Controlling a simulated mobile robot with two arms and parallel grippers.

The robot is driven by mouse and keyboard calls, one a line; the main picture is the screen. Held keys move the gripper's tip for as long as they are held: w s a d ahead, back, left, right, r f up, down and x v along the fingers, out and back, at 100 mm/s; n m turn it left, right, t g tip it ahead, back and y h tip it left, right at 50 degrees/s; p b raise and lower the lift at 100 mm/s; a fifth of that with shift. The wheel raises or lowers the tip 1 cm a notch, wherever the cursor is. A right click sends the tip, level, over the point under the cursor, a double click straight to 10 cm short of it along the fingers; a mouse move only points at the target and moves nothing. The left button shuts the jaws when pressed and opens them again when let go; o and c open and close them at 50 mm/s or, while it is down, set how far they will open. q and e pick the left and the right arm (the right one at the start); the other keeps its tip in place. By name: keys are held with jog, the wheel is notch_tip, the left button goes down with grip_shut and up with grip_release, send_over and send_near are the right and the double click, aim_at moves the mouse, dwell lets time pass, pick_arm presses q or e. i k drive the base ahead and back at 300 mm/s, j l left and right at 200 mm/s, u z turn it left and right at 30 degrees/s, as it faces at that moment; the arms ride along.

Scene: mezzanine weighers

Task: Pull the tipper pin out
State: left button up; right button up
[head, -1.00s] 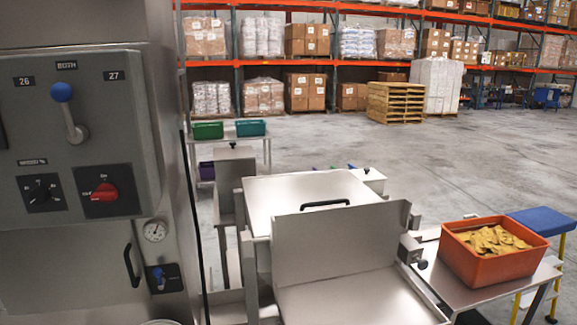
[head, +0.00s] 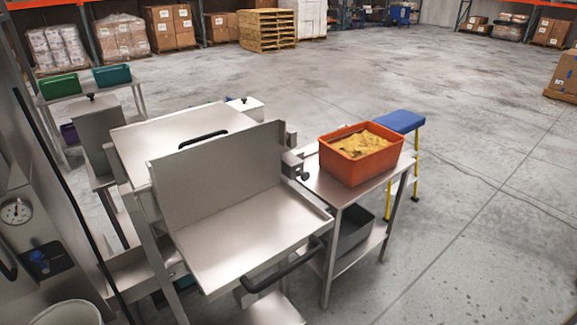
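A steel tipper (head: 215,185) with an upright back plate and a flat tray (head: 243,235) stands in the middle of the head view. A small dark knob (head: 304,176) sticks out of a metal bracket (head: 292,160) at the right of the tipper's back plate. It looks like the head of the tipper pin, seated in the bracket, but it is too small to be certain. A black bar handle (head: 285,265) is at the tray's front edge. Neither of my grippers is in view.
A steel side table (head: 330,185) right of the tipper carries an orange bin (head: 352,168) of yellow pieces. A blue-topped step stool (head: 398,121) stands behind it. A control cabinet (head: 35,200) is close at left. The floor (head: 480,220) at right is open.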

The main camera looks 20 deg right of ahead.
aim_at(305, 175)
jog(key=l+u, duration=0.15)
jog(key=u, duration=0.45)
jog(key=l+u, duration=0.4)
jog(key=l, duration=0.4)
jog(key=k+l+u, duration=0.1)
jog(key=l+u, duration=0.3)
jog(key=l, duration=0.35)
jog(key=k+l, duration=0.1)
jog(key=l, duration=0.3)
jog(key=k+l, duration=0.1)
jog(key=l, duration=0.3)
jog(key=k+l+u, duration=0.1)
jog(key=l, duration=0.3)
jog(key=k+l, duration=0.1)
jog(key=l, duration=0.3)
jog(key=k+l, duration=0.1)
jog(key=l, duration=0.3)
jog(key=k+l+u, duration=0.1)
jog(key=l, duration=0.3)
